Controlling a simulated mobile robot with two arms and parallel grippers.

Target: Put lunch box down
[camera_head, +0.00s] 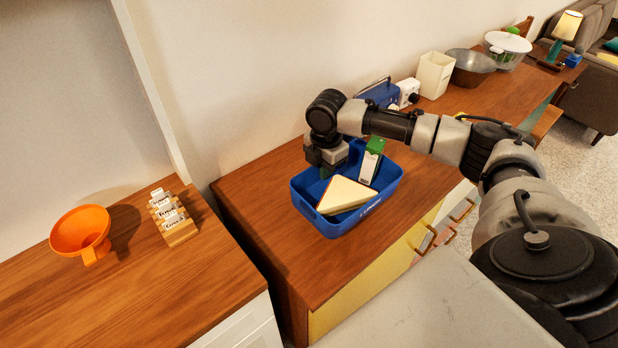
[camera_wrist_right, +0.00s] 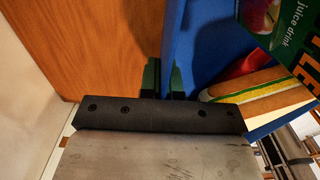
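The lunch box is an open blue tray (camera_head: 310,217) over the wooden top of the middle cabinet. It looks level, and I cannot tell whether its base touches the wood. It holds a wedge-shaped sandwich (camera_head: 345,195) and a green and white juice carton (camera_head: 371,161). My right gripper (camera_head: 326,168) is at the box's back left rim. In the right wrist view its dark fingers (camera_wrist_right: 164,78) stand on both sides of the blue wall (camera_wrist_right: 176,45), closed on it. A red item (camera_wrist_right: 240,70) shows beside the sandwich there. My left gripper is out of view.
A blue lid-like case (camera_head: 380,93), a white box (camera_head: 434,75) and a metal bowl (camera_head: 470,67) stand behind, along the wall. An orange bowl (camera_head: 80,232) and a small card rack (camera_head: 172,217) are on the left counter. Wood left of the lunch box is clear.

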